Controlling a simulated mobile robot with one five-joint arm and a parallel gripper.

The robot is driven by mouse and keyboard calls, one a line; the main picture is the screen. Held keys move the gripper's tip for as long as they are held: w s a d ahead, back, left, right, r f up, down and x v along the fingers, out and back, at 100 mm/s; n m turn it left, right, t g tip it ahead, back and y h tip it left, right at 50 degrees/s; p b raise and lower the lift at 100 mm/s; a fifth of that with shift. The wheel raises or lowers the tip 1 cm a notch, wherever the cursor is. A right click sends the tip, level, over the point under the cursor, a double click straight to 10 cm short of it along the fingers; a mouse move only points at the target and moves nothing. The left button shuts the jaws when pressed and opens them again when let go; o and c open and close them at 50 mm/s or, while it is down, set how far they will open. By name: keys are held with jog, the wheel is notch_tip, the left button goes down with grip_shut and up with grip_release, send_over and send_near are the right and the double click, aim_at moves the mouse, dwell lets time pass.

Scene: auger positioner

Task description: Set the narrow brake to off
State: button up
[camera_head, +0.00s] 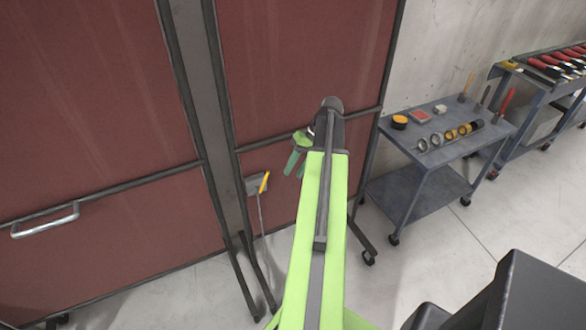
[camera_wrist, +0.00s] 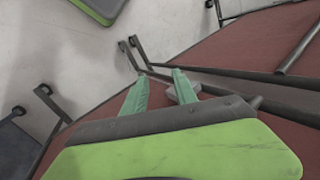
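A small yellow lever (camera_head: 264,182) sits tilted on a grey box (camera_head: 254,186) low on the red panel, with a thin rod running down below it. It may be the narrow brake; I see no label and cannot read its setting. My gripper (camera_head: 296,170) has green fingers and is up and to the right of the lever in the head view, apart from it. In the wrist view my gripper (camera_wrist: 160,76) shows its two fingers spread with nothing held between them. The yellow lever is not clearly visible there.
Red panels (camera_head: 315,60) in dark frames stand ahead, with a metal handle (camera_head: 45,221) at left. Dark frame legs (camera_head: 258,272) reach the floor. A grey cart (camera_head: 425,160) with small parts stands right, with a tool bench (camera_head: 540,85) beyond. Pale floor (camera_head: 450,240) is open at right.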

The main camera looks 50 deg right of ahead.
jog(key=shift+w+a, duration=0.2)
jog(key=shift+c, duration=1.2)
jog(key=shift+n+g, duration=0.6)
jog(key=w+a, duration=0.1)
jog(key=a, duration=0.1)
jog(key=w+a, duration=0.4)
jog(key=shift+f, duration=0.4)
grip_shut()
jog(key=w+a+n+h, duration=0.1)
jog(key=w+a+n, duration=0.1)
jog(key=a, duration=1.1)
jog(key=w+a+f+n+g+h, duration=0.1)
jog(key=w+a, duration=0.4)
jog(key=a, duration=0.8)
jog(key=w+a+f+n+h, duration=0.1)
jog(key=w+a+n+h, duration=0.2)
jog(key=a, duration=1.1)
jog(key=shift+w+f+n+g, duration=0.2)
jog(key=shift+w+n+g, duration=0.1)
jog(key=shift+w, duration=0.4)
